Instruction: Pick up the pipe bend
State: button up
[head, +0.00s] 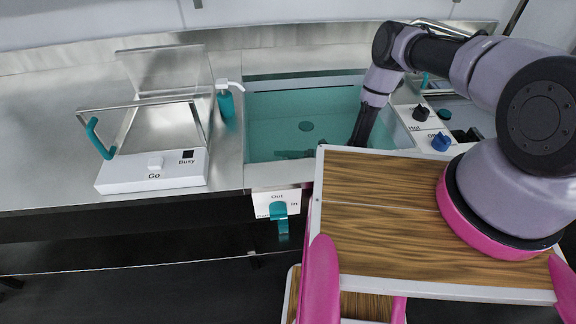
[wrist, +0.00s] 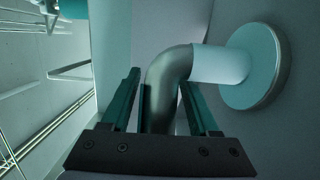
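In the wrist view the pipe bend (wrist: 172,70) is a grey elbow with a pale sleeve running right to a round teal flange (wrist: 250,66). My gripper (wrist: 163,90) has its two dark teal fingers apart, with the grey elbow's lower leg between them. The leg lies close to the left finger, and a gap shows at the right finger. I cannot tell whether the left finger touches it. In the head view my forearm reaches down into the teal sink (head: 275,95); my gripper cannot be made out clearly there. The pipe bend is not clearly visible there either.
The sink walls and front rim stand close around my forearm. A white machine with a Go button (head: 150,168) and a raised clear lid is left of the sink, with a teal soap bottle (head: 226,105) beside it. Knobs (head: 440,142) sit to the right. Bare steel counter lies far left.

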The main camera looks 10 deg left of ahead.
grip_shut()
dwell(1.2)
